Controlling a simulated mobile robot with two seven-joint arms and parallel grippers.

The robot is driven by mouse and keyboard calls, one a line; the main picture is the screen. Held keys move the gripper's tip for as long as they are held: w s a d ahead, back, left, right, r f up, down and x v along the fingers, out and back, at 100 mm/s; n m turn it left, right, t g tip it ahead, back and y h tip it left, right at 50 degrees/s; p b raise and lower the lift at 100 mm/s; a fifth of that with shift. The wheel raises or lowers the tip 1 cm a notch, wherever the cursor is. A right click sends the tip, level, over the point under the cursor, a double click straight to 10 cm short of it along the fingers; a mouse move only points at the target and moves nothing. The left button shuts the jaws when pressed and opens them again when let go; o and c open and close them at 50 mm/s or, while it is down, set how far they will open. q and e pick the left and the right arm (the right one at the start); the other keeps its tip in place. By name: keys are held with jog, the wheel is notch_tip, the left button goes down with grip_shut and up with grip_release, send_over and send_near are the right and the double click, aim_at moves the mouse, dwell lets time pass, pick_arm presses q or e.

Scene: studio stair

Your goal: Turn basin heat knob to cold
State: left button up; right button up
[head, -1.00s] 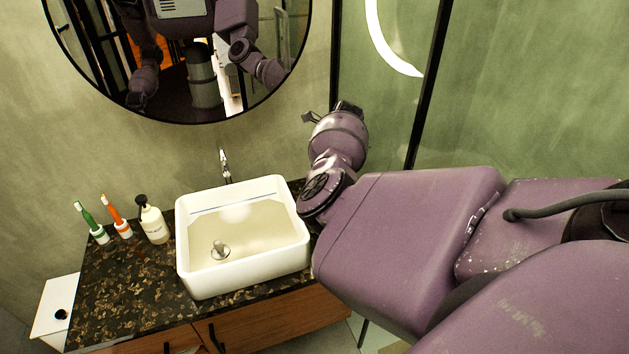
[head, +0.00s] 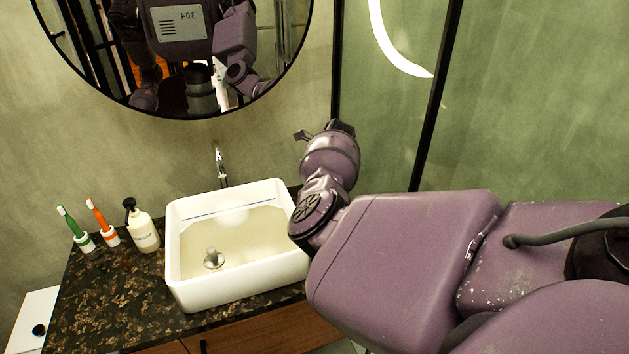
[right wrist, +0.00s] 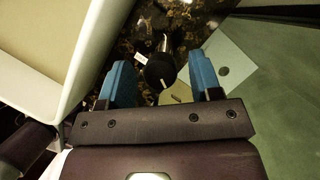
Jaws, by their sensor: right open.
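The white rectangular basin (head: 235,285) stands on a dark speckled counter. A metal tap (head: 220,166) rises behind it. My right gripper (head: 322,132) is beyond the basin's right back corner in the head view. In the right wrist view, the gripper (right wrist: 162,63) is open, with two blue fingers spread apart. A dark round knob (right wrist: 158,72) with a pale mark shows between the fingertips; a metal piece sticks up behind it. I cannot tell whether either finger touches the knob. The knob is hidden in the head view. My left gripper is not in view.
A soap bottle (head: 142,229), an orange toothbrush (head: 97,216) and a green toothbrush (head: 72,226) stand left of the basin. A round mirror (head: 185,112) hangs above. A dark-framed green glass panel (head: 520,110) stands to the right. The basin wall (right wrist: 75,55) lies close left of the gripper.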

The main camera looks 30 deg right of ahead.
jog(key=c, duration=0.9)
jog(key=shift+c, duration=0.2)
